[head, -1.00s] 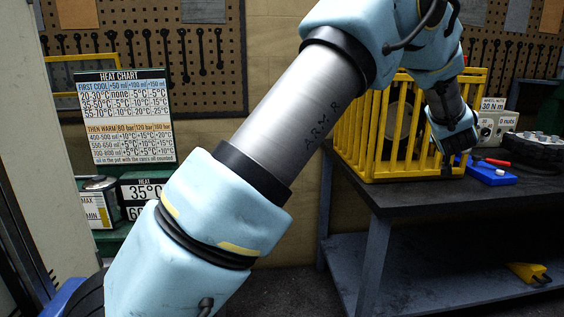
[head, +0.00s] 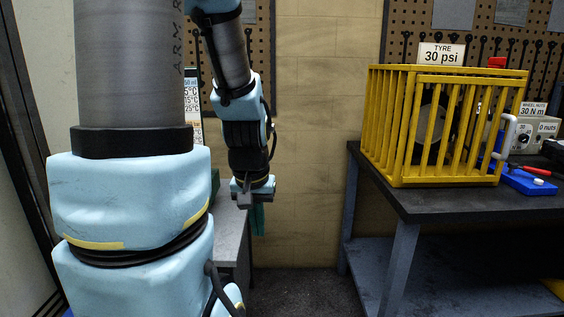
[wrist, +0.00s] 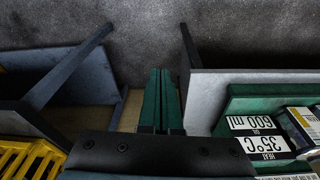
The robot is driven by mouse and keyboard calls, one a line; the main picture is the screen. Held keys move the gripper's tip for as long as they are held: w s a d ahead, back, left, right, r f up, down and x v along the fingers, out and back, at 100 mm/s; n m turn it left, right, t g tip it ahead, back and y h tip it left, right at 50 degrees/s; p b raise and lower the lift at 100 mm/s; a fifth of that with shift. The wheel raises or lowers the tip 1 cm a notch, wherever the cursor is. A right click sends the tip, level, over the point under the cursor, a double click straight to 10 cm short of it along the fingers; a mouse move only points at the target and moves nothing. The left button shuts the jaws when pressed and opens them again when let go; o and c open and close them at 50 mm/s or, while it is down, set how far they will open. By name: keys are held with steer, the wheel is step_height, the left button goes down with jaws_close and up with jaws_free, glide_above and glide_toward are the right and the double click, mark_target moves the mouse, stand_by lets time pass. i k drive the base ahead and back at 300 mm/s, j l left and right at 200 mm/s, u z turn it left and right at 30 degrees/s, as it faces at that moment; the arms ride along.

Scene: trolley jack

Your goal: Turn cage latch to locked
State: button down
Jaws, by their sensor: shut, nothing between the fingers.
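The yellow barred cage (head: 403,132) stands on the dark bench at the right of the head view. A pale, bent handle (head: 508,135) shows at its front right edge. It looks like the latch, but I cannot tell its setting. A dark round tyre shows behind the bars. My gripper (head: 258,222) hangs pointing down in the gap left of the bench, well apart from the cage. In the wrist view its green fingers (wrist: 160,85) lie together with nothing between them. The cage's bars (wrist: 30,158) show there at the lower left.
The dark bench (head: 440,205) has a lower shelf. A blue tray (head: 525,183) and a red-handled tool lie right of the cage. A grey-topped bench (head: 232,235) stands near my gripper on the left.

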mark_target(495, 62)
steer(key=u, duration=0.35)
steer(key=l+u, duration=0.35)
steer(key=l, duration=0.15)
steer(key=k+l+u, duration=0.2)
steer(key=l+u, duration=0.15)
steer(key=k+l, duration=0.15)
steer(key=l, duration=0.25)
steer(key=k+l+u, duration=0.15)
steer(key=l, duration=0.25)
steer(key=k+l, duration=0.15)
steer(key=l, duration=0.3)
steer(key=k+l+u, duration=0.1)
steer(key=l, duration=0.25)
steer(key=k+l, duration=0.2)
steer(key=l, duration=0.2)
steer(key=k+l+u, duration=0.15)
steer(key=l, duration=0.25)
